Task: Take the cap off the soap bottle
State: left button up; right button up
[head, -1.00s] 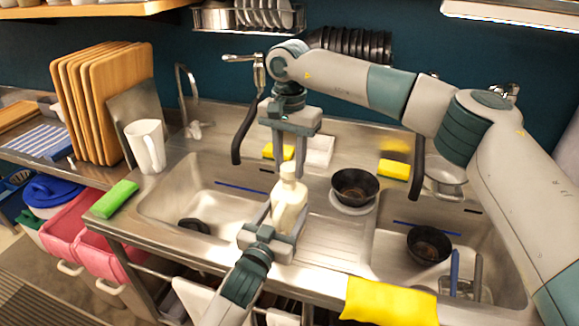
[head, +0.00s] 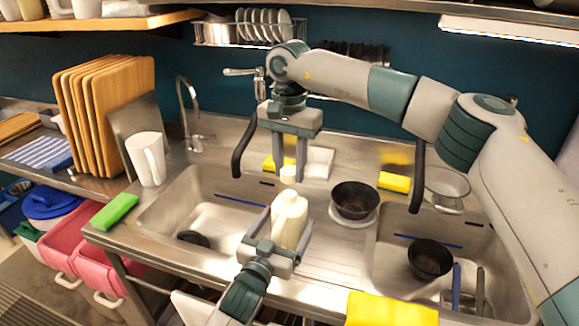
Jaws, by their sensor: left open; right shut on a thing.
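The cream-white soap bottle (head: 290,217) stands between the two sinks, leaning slightly. Its lower part is hidden by my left gripper. My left gripper (head: 287,226) is open, with its fingers on either side of the bottle; I cannot tell if they touch it. My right gripper (head: 288,172) points down above the bottle and is shut on the small pale cap (head: 288,174). The cap is just above the bottle's neck and looks apart from it.
A black bowl (head: 354,199) on a white plate is right of the bottle. Another black bowl (head: 430,257) sits in the right sink. Yellow sponges lie behind, and a yellow cloth (head: 390,309) hangs at the front edge. The left sink (head: 165,212) is mostly free.

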notch_tip(320, 180, down, 3)
jog(key=b, duration=0.2)
jog(key=shift+r+b, duration=0.2)
jog(key=shift+b, duration=0.1)
pick_arm(q)
jog(key=v, duration=1.2)
jog(key=shift+f, duration=0.15)
